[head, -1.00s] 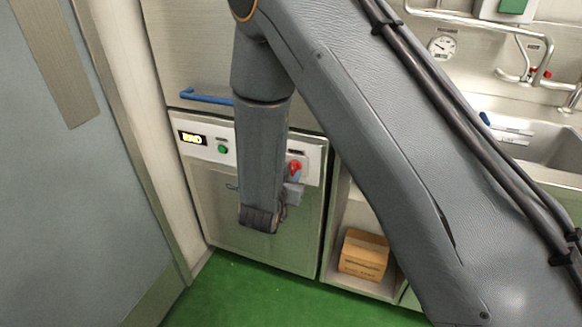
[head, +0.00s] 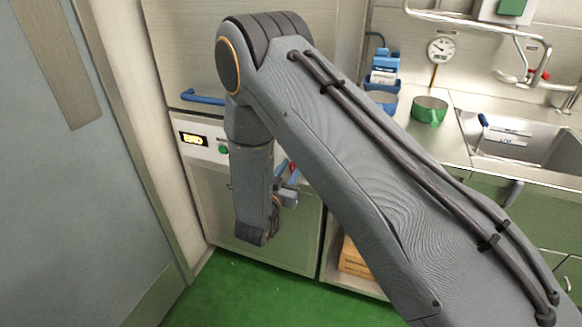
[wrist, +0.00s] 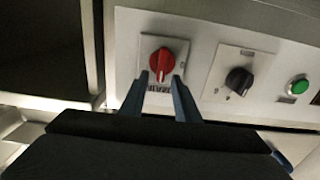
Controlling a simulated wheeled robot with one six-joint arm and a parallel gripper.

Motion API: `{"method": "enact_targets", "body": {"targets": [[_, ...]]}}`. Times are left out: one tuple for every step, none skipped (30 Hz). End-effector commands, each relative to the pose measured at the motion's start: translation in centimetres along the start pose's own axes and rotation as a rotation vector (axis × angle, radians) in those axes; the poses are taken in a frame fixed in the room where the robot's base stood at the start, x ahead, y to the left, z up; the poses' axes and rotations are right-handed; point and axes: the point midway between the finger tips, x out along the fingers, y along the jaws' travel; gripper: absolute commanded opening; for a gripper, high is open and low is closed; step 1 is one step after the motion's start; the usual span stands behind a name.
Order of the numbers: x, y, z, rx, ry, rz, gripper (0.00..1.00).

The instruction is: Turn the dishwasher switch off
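The dishwasher (head: 212,205) is the steel-fronted unit with a lit display. Its red rotary switch (wrist: 161,63) sits on a square white plate in the wrist view, its grip nearly upright in the picture. In the head view only a bit of red (head: 291,167) shows behind my arm. My gripper (wrist: 161,76) is open, its two blue fingers apart and pointing at the switch. The fingertips appear on either side of the switch's lower part; I cannot tell whether they touch it. In the head view my gripper (head: 286,173) is at the panel, partly hidden.
A black knob (wrist: 239,80) and a green button (wrist: 299,86) are on the same panel. A blue handle (head: 203,97) is above the panel. A grey door (head: 75,190) is at left; a sink (head: 545,143) and green pot (head: 430,110) are at right. Green floor is clear below.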

Motion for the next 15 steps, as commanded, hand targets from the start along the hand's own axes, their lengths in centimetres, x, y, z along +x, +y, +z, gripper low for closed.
{"method": "enact_targets", "body": {"targets": [[0.27, 0.06, 0.00, 0.000, 0.000, 0.001, 0.29], [0.36, 0.06, 0.01, 0.000, 0.000, 0.000, 0.29], [0.43, 0.05, 0.01, 0.000, 0.000, 0.000, 0.29], [0.46, 0.05, 0.02, -0.001, 0.000, 0.000, 0.29], [0.47, 0.04, 0.02, -0.001, 0.000, 0.000, 0.29], [0.47, 0.04, 0.02, -0.001, 0.000, -0.001, 0.29], [0.47, 0.03, 0.02, -0.001, 0.000, -0.001, 0.29], [0.46, 0.03, 0.02, -0.001, 0.000, -0.001, 0.29], [0.46, 0.03, 0.02, 0.000, 0.000, -0.001, 0.29], [0.45, 0.03, 0.01, 0.000, 0.000, -0.001, 0.27], [0.45, 0.02, 0.01, 0.000, 0.000, -0.001, 0.22], [0.44, 0.02, 0.01, 0.000, 0.000, -0.001, 0.15], [0.44, 0.02, 0.01, 0.000, 0.000, -0.001, 0.10], [0.44, 0.01, 0.00, 0.000, 0.000, -0.001, 0.05], [0.43, 0.01, 0.00, 0.000, 0.000, -0.001, 0.00]]}}
